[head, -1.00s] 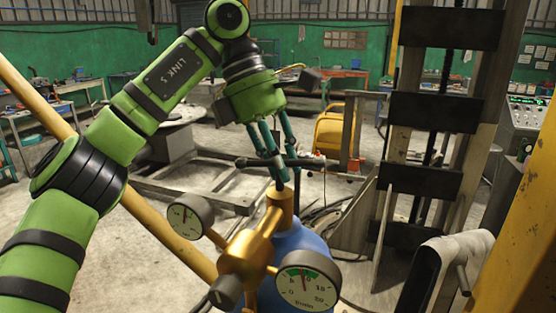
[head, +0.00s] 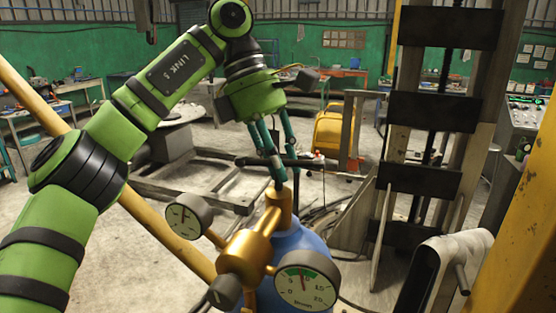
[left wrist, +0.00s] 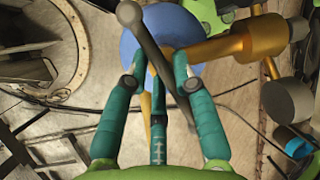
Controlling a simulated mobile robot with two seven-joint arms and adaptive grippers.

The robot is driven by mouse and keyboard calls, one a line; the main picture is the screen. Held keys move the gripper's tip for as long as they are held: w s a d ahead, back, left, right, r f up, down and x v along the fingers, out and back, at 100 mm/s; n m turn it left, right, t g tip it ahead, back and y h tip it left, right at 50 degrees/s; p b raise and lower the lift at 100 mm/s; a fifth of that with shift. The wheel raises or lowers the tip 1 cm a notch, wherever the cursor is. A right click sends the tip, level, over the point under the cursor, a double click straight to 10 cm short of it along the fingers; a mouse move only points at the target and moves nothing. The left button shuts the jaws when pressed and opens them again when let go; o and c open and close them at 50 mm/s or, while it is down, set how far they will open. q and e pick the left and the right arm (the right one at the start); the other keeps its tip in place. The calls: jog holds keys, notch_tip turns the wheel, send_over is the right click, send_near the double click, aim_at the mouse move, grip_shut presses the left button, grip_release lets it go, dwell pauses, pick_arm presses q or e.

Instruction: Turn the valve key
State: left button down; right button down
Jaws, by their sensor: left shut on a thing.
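The valve key is a dark T-bar (head: 305,162) above the brass valve (head: 250,250) on a blue cylinder (head: 300,240). In the left wrist view the key's bar (left wrist: 150,42) runs slanted between my fingers, its round end at the top. My left gripper (head: 279,178) has teal fingers pointing down and is shut on the key. It also shows in the left wrist view (left wrist: 160,75) with a finger on either side of the bar. My right gripper is not in view.
Two gauges, a left one (head: 188,216) and a front one (head: 305,288), stick out from the valve. A yellow pole (head: 160,235) slants behind my left arm. A tall metal frame (head: 430,110) stands to the right. Open floor lies behind at left.

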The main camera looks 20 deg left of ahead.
pick_arm(q)
jog(key=shift+s+d+f, duration=0.1)
jog(key=shift+f, duration=0.1)
dwell(0.6)
jog(key=c, duration=1.1)
grip_release()
jog(key=shift+s+d+r, duration=0.1)
jog(key=shift+d+r, duration=0.05)
jog(key=shift+d, duration=0.15)
jog(key=shift+a, duration=0.15)
